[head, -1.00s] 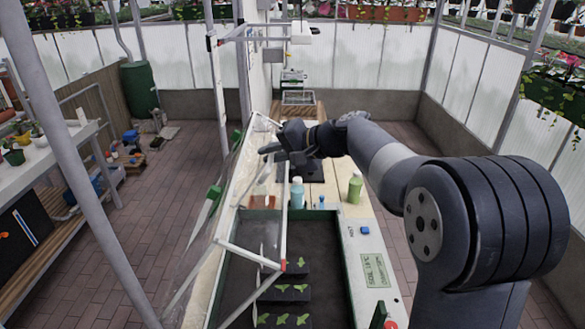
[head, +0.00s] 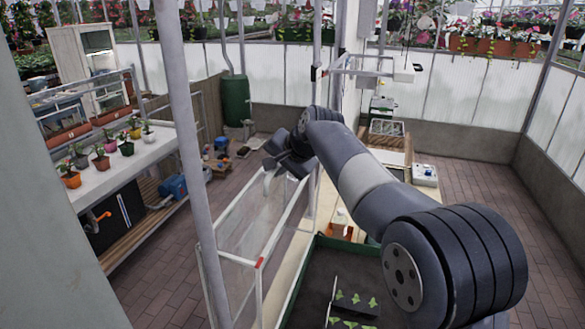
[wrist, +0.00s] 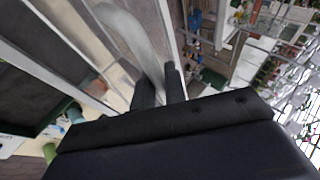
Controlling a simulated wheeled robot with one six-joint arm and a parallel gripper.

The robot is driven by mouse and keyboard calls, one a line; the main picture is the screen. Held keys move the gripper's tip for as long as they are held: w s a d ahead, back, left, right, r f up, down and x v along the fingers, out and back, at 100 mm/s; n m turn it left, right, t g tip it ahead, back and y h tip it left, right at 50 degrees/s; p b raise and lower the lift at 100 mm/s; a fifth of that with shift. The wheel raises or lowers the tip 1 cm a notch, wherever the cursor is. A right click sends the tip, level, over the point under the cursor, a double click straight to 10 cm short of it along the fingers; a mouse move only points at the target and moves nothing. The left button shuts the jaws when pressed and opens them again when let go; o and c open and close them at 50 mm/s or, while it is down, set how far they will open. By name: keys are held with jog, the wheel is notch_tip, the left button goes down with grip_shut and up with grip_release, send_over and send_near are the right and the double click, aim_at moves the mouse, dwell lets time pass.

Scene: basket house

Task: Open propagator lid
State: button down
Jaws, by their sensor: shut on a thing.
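The propagator lid (head: 240,225) is a clear panel in a white frame with a red corner piece. In the head view it stands swung up, to the left of the green-rimmed propagator tray (head: 330,243), so the tray's near part is uncovered. My gripper (head: 268,165) is at the lid's far upper edge and is shut on a pale curved handle. The wrist view shows this handle (wrist: 128,32) running into my two dark fingers (wrist: 160,88). The fingertips' exact contact is partly hidden. Seedlings (head: 355,300) stand in dark trays inside the propagator, partly behind my arm.
A grey pole (head: 185,140) rises in front of the lid's left side. A white bench (head: 120,165) with potted plants stands at the left. A green barrel (head: 236,100) is behind. Brick floor between bench and lid is clear.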

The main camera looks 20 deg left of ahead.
jog(key=shift+a, duration=0.55)
jog(key=c, duration=1.7)
grip_release()
jog(key=shift+c, duration=0.2)
jog(key=b+v, duration=0.2)
jog(key=v, duration=0.9)
jog(key=shift+a+f, duration=0.1)
jog(key=p+x, duration=0.2)
jog(key=x, duration=0.8)
jog(key=shift+w+a+f, duration=0.15)
jog(key=shift+f, duration=0.15)
jog(key=shift+d, duration=0.3)
